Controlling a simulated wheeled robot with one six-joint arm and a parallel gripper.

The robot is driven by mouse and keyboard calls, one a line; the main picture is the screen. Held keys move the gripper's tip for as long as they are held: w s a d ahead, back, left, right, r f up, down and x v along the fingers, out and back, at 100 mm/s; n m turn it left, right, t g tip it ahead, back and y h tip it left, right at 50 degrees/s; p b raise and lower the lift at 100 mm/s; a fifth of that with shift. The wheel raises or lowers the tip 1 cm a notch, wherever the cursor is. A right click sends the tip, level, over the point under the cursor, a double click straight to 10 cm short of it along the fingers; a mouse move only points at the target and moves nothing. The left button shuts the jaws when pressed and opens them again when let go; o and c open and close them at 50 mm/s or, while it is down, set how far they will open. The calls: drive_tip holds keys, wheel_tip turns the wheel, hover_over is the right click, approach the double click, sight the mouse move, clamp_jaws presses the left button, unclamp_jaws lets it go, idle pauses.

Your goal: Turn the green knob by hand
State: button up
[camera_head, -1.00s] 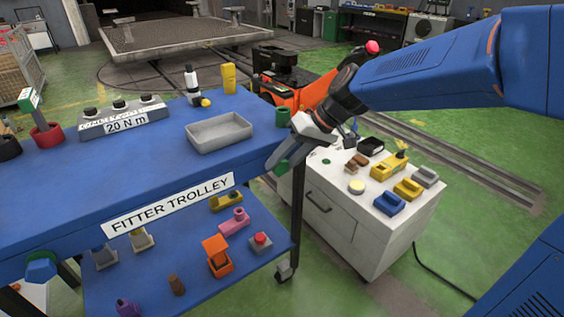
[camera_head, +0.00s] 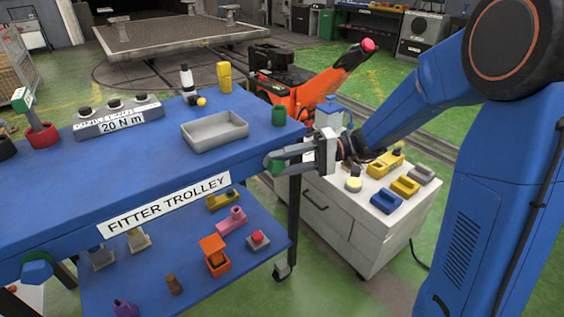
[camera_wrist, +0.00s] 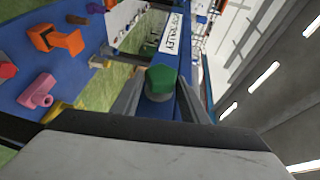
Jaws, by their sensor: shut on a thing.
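The green knob (camera_head: 279,168) is at the right end of the front edge of the blue trolley (camera_head: 130,178), mostly hidden by my fingers in the head view. In the wrist view the green knob (camera_wrist: 162,78) has a faceted head on a round grey base and sits between my two fingers. My gripper (camera_head: 276,162) reaches it from the right, lying nearly level, and is shut on it. It also fills the lower part of the wrist view (camera_wrist: 160,92). I cannot tell how far the knob is turned.
A white cabinet (camera_head: 375,225) with several small parts stands to the right, under my arm. The lower shelf (camera_head: 190,285) holds several coloured parts.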

drive_tip(key=shift+f+m+g+y, duration=0.2)
drive_tip(key=shift+m+g+y, duration=0.2)
drive_tip(key=shift+y, duration=0.7)
drive_tip(key=o, duration=1)
drive_tip(key=shift+s, duration=0.1)
drive_tip(key=v, duration=1.7)
drive_tip(key=shift+d+f, duration=0.15)
drive_tip(key=shift+s, duration=0.1)
